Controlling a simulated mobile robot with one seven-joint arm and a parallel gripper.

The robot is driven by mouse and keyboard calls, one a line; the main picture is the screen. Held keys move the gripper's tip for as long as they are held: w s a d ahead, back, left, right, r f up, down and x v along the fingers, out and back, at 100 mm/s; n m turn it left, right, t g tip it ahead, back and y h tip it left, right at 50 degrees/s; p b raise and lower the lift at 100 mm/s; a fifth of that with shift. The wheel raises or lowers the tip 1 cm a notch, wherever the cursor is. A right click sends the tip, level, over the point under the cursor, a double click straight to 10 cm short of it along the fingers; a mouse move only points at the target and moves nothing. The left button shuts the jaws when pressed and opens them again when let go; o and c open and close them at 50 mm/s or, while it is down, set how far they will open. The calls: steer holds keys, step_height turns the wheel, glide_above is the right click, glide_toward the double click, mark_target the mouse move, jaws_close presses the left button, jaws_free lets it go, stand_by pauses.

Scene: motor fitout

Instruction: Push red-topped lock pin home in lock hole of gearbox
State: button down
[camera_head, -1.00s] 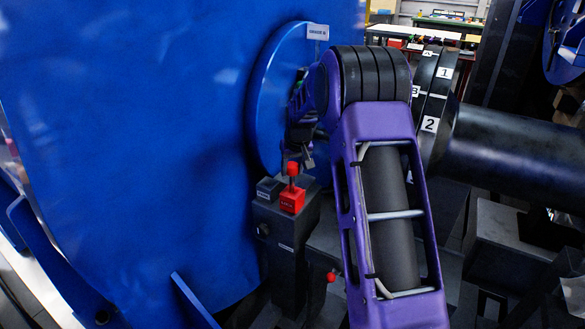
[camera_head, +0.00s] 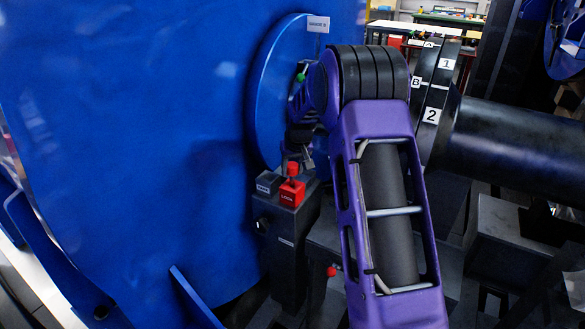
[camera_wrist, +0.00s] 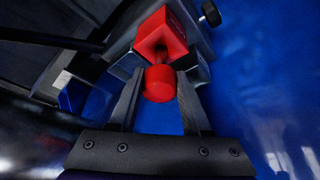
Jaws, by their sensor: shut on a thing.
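The red-topped lock pin (camera_head: 292,169) stands above a red block marked LOCK (camera_head: 290,195), on top of a dark post (camera_head: 285,245). In the wrist view its round red cap (camera_wrist: 160,84) sits between the two fingers of my gripper (camera_wrist: 160,100), which is shut on it. A short dark stretch shows between the cap and the red block (camera_wrist: 161,35). The lock hole is hidden by the block and the cap. In the head view my gripper (camera_head: 300,158) comes down at the pin from above and partly covers its top.
A dark labelled block (camera_head: 268,183) sits left of the red block. A large blue body (camera_head: 130,150) and a blue disc (camera_head: 268,95) stand close on the left. A black shaft with a numbered flange (camera_head: 432,100) is at the right. A second red knob (camera_head: 331,271) sits lower down.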

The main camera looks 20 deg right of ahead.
steer(key=shift+f+b, duration=0.55)
steer(key=shift+f, duration=0.55)
steer(key=shift+c, duration=1.4)
jaws_free()
steer(key=p+v, duration=0.2)
steer(key=v, duration=1.5)
steer(key=shift+r, duration=0.3)
steer(key=s+a+b, duration=0.2)
steer(key=s+a, duration=0.6)
steer(key=shift+s+a, duration=0.25)
